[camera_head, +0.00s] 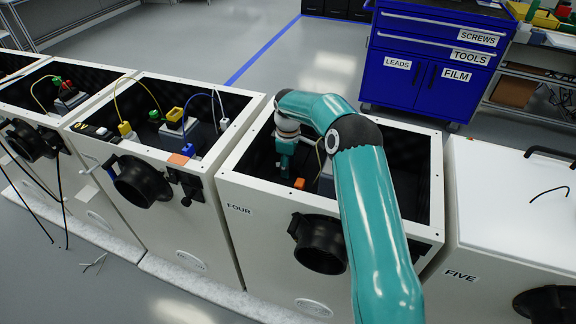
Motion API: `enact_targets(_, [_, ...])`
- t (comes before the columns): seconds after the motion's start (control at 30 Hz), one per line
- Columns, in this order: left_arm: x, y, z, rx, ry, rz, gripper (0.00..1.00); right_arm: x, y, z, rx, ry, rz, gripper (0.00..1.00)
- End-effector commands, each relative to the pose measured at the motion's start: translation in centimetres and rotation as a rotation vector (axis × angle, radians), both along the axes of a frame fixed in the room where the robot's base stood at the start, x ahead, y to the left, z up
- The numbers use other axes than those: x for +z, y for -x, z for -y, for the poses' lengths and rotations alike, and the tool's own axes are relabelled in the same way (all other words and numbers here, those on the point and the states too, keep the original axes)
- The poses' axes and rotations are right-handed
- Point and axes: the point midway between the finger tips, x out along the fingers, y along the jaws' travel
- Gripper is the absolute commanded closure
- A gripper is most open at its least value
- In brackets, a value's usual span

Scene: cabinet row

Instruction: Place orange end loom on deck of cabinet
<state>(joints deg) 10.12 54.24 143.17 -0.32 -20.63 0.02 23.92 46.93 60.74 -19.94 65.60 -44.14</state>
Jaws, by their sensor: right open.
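My right arm reaches over the front of cabinet FOUR (270,200), and my right gripper (285,168) points down inside its open top. The gripper is open; its fingertips are small and partly dark against the interior. A small orange piece (299,184), perhaps the orange loom end, sits low inside the cabinet, just right of and below the gripper, apart from it as far as I can tell. My arm hides part of cabinet FOUR's interior. My left gripper is out of view.
The open cabinet to the left holds yellow connectors (175,115) and cables. Cabinet FIVE (500,200) on the right has a closed white lid. Black round ports (320,245) stick out of the fronts. A blue tool cabinet (432,60) stands behind, with clear floor beside it.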

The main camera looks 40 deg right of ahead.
Motion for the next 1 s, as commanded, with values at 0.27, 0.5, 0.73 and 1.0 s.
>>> enact_targets(0.27, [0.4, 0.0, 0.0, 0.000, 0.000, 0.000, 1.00, 2.4, -0.1, 0.1, -0.001, 0.002, 0.005, 0.55])
enact_targets(0.5, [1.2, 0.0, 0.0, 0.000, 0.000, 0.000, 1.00, 7.2, -0.1, 0.1, -0.001, 0.002, 0.005, 0.55])
enact_targets(0.73, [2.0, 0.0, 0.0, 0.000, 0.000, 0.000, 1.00, 10.9, -0.1, 0.1, -0.001, 0.001, 0.003, 0.55])
enact_targets(1.0, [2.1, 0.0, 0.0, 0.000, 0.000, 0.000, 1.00, 12.1, 0.0, 0.1, -0.001, 0.000, 0.001, 0.55])
